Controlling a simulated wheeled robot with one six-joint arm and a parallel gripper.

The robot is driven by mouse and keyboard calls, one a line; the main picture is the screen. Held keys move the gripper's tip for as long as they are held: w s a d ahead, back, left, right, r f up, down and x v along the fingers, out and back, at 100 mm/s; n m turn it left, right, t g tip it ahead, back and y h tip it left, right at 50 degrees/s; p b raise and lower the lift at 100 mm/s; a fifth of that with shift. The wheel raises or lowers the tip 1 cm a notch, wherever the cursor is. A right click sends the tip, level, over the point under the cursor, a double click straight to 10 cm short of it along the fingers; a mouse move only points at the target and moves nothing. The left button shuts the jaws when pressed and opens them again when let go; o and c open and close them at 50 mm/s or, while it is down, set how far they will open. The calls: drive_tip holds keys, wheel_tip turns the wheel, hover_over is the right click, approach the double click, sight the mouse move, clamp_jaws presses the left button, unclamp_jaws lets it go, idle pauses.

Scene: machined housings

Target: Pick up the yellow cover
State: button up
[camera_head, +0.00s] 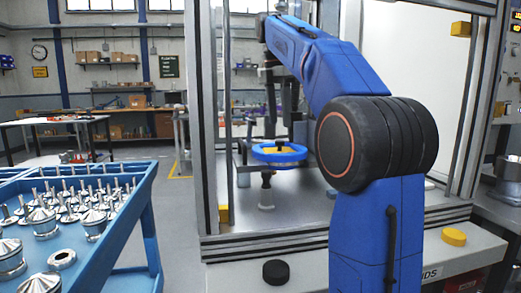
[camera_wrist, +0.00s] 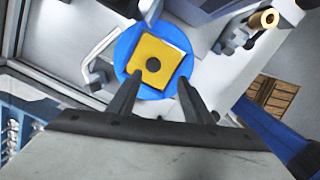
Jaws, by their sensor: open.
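The yellow cover (camera_wrist: 155,62) is a square plate with a dark round centre. It lies on a round blue disc (camera_wrist: 124,47) in the wrist view. In the head view the yellow cover (camera_head: 268,151) shows as a thin strip on the blue disc (camera_head: 290,157), inside the machine frame. My gripper (camera_wrist: 159,80) is open, with its two dark fingers spread towards the cover's near side corners. In the head view my gripper (camera_head: 270,125) points down just above the cover. I cannot tell whether the fingers touch it.
Metal fixture parts (camera_wrist: 104,73) stand close beside the disc. Frame posts (camera_head: 208,120) flank the machine opening. A blue cart (camera_head: 140,222) with several metal parts stands at left. A black knob (camera_head: 276,272) and a yellow knob (camera_head: 454,237) sit on the front ledge.

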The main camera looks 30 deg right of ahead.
sight(280, 141)
drive_tip(key=shift+w+r, duration=0.1)
drive_tip(key=shift+w, duration=0.45)
drive_tip(key=shift+w+d+f, duration=0.1)
drive_tip(key=shift+d+f, duration=0.05)
drive_tip(key=shift+f, duration=1.05)
drive_tip(key=shift+w+d+f, duration=0.1)
drive_tip(key=shift+d+f, duration=0.1)
drive_tip(key=shift+f, duration=1)
drive_tip(key=shift+w+d+f, duration=0.1)
drive_tip(key=shift+d+f, duration=0.05)
drive_tip(key=shift+f, duration=1.05)
clamp_jaws()
